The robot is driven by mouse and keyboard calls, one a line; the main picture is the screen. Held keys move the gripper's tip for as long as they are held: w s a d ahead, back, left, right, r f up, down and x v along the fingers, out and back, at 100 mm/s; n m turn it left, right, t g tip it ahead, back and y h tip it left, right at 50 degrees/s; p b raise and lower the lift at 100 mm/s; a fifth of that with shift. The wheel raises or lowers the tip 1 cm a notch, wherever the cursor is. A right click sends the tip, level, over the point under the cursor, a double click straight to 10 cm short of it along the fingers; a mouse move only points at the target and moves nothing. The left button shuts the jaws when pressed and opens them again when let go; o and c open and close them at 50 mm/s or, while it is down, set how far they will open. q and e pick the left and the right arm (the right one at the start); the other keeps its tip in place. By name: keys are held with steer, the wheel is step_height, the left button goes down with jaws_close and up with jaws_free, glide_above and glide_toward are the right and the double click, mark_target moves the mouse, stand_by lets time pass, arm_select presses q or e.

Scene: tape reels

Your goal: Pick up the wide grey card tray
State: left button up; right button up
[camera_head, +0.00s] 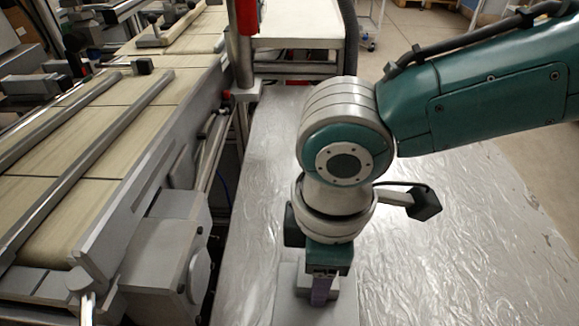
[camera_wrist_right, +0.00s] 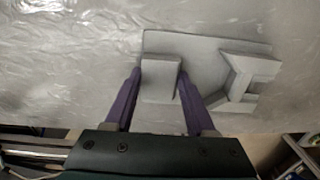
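The grey card tray shows in the right wrist view (camera_wrist_right: 205,48) as a flat grey plate with a raised block at its left and an angled raised piece at its right. In the head view the tray (camera_head: 290,307) lies on the silvery table at the bottom, partly hidden by my right gripper (camera_head: 321,293). That gripper points down at it. In the right wrist view its two purple fingers (camera_wrist_right: 159,78) stand on either side of the left block, close against it. I cannot tell whether they press on it. My left gripper is not in view.
The silvery, crinkled table top (camera_head: 450,240) is clear to the right of the tray. A conveyor with tan slats and metal rails (camera_head: 110,140) runs along the left. A red and grey post (camera_head: 246,50) stands at the table's far left corner.

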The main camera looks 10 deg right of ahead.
jaws_close()
steer(key=shift+r, duration=0.15)
